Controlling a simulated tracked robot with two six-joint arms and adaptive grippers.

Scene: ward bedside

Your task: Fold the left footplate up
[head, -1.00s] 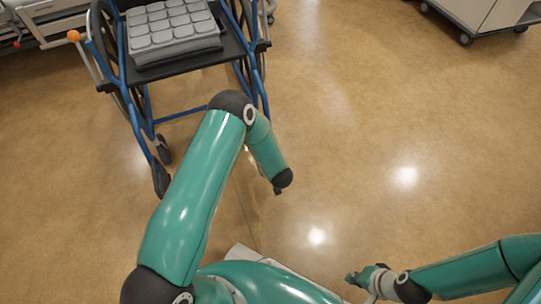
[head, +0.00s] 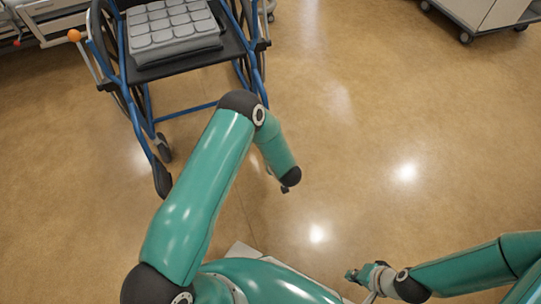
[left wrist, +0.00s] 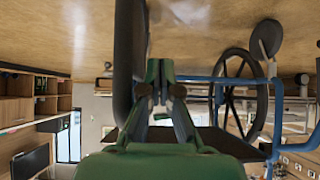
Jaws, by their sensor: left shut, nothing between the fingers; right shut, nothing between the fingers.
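The wheelchair (head: 178,62) stands at the upper left of the head view, with a blue frame and a grey cushion. A dark footplate (head: 161,178) shows at its front, on the picture's left. The footplate on the picture's right is mostly hidden behind my left arm. My left gripper (left wrist: 160,72) is shut and empty in the left wrist view, where the scene is upside down. A dark upright bar or plate edge (left wrist: 125,60) is close beside its fingers; I cannot tell if they touch. My right gripper (head: 354,276) is shut and empty, low in the head view.
A large wheel (left wrist: 238,95) and a dark oval plate (left wrist: 267,38) show to the right in the left wrist view. A pale cart (head: 478,14) stands at the upper right of the head view. The floor between cart and wheelchair is clear.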

